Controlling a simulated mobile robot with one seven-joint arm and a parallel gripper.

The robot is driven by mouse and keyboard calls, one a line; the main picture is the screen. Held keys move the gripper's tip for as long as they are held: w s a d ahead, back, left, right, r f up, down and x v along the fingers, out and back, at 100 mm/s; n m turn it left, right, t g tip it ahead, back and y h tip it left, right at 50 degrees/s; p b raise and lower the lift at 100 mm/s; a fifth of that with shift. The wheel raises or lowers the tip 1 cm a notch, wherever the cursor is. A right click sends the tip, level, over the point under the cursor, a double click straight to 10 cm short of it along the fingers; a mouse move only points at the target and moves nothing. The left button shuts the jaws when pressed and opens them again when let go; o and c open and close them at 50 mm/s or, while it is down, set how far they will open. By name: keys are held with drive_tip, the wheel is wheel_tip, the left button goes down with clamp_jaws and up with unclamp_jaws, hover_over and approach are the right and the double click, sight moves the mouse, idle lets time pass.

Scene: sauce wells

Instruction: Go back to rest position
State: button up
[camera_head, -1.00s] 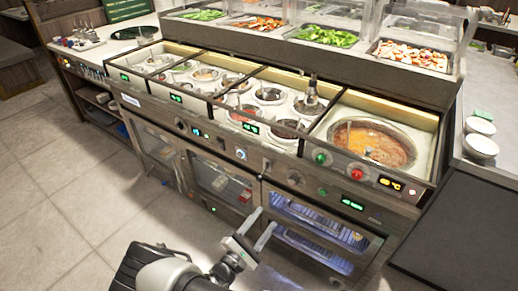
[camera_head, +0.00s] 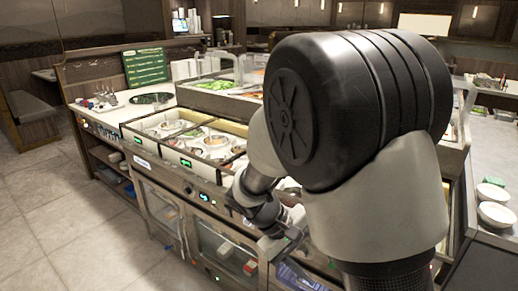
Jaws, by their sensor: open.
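My gripper (camera_head: 276,246) is low in the middle of the head view, in front of the sauce counter's front panel. It is open, with nothing seen between its fingers. My arm is raised and bent close to the camera. Its large black joint and white link fill the right of the centre and hide much of the counter, including the soup well on the right.
The sauce counter (camera_head: 160,178) with several sauce wells (camera_head: 190,133) runs across the middle. White bowls (camera_head: 496,214) stand on the right-hand counter. A green menu board (camera_head: 145,66) stands at the back left. The tiled floor (camera_head: 60,220) at left is clear.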

drive_tip(key=s+r+m+t+y, duration=0.2)
drive_tip(key=s+r+t+y, duration=0.15)
drive_tip(key=s+r, duration=0.35)
drive_tip(key=s+r+m+t+y, duration=0.3)
drive_tip(key=s+r+y, duration=0.15)
drive_tip(key=r, duration=0.45)
wheel_tip(320, 180, up, 16)
drive_tip(key=p, duration=1.5)
drive_tip(key=shift+s+d, duration=0.3)
drive_tip(key=shift+d, duration=0.05)
drive_tip(key=shift+f, duration=0.1)
